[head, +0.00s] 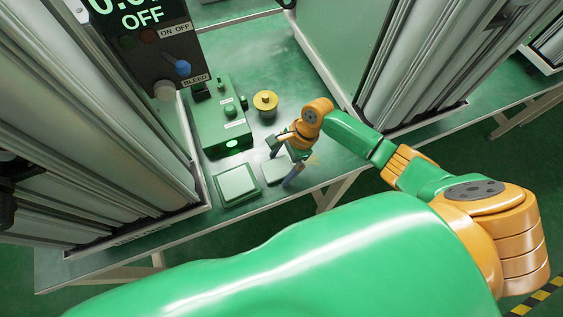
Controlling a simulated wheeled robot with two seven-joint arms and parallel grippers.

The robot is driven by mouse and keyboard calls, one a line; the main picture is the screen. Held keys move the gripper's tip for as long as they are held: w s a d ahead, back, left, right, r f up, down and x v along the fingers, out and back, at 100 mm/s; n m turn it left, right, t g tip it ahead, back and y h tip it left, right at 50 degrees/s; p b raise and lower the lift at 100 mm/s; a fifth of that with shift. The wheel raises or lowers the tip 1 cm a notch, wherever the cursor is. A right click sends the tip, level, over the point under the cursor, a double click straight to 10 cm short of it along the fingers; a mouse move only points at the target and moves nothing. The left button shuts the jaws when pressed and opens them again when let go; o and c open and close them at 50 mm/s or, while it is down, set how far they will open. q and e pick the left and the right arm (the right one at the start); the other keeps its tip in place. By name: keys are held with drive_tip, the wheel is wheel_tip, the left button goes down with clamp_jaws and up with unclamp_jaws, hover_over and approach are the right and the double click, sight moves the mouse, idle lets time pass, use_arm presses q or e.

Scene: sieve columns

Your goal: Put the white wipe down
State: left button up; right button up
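A white wipe (274,170), a small pale square, appears to lie flat on the green table top near its front edge. My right gripper (282,166) is just above and beside it, pointing down. Its two fingers are well apart, one towards the back and one towards the front edge, and it looks open. I cannot tell whether a finger touches the wipe. My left gripper is not in view.
A green-rimmed tray (222,203) with a pale square pad is left of the wipe. Tall metal-framed columns flank both sides. The table's front edge (250,213) is close.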

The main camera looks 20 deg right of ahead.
drive_tip(key=p+v, duration=0.2)
drive_tip(key=v, duration=1)
drive_tip(key=shift+r, duration=0.15)
